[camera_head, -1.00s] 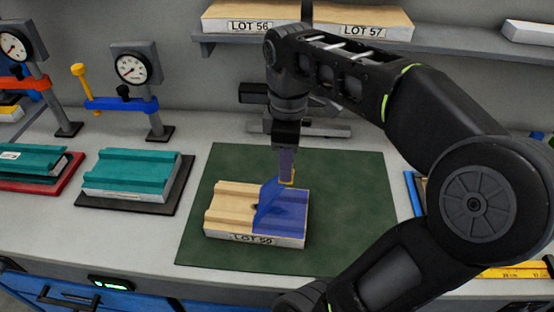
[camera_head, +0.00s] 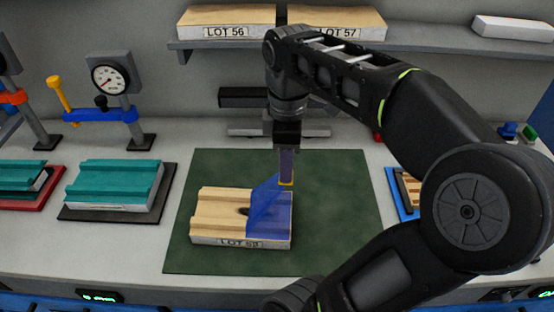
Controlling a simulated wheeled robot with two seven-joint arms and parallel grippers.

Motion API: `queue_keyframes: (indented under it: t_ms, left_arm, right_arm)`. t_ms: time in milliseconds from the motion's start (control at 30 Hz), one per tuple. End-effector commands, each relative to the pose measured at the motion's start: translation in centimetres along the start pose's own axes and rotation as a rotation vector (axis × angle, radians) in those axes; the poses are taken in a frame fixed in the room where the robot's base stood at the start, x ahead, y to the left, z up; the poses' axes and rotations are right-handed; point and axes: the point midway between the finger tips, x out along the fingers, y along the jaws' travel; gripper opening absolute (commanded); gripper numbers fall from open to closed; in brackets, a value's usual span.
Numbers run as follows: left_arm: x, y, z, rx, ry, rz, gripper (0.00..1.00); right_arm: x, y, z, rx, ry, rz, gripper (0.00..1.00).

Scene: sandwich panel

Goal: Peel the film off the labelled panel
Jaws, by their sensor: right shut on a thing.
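The labelled panel (camera_head: 218,213) lies on the green mat (camera_head: 340,225) and its front edge reads like "LOT 59", the last digit unclear. Its left part is bare wood with a dark mark near the middle. The blue film (camera_head: 268,219) still covers the right part, and a flap of it stands up from the panel. My right gripper (camera_head: 287,183) points down above the panel's back right and is shut on the raised edge of the film. My left gripper is not in view.
A teal panel (camera_head: 112,183) on a dark mat and a dial gauge stand (camera_head: 111,80) are at the left. A shelf (camera_head: 420,38) at the back bears panels marked LOT 56 (camera_head: 226,24) and LOT 57 (camera_head: 338,24). The green mat is free right of the panel.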

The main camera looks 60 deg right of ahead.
Motion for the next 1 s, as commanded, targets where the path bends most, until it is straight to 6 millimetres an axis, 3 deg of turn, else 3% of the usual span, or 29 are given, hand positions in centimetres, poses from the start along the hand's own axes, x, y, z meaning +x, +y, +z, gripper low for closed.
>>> queue_keyframes:
  t_ms: [1000]
  left_arm:
    - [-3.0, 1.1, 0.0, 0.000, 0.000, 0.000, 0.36]
  right_arm:
    - [-2.3, 0.0, 7.5, 0.001, 0.000, 0.001, 0.00]
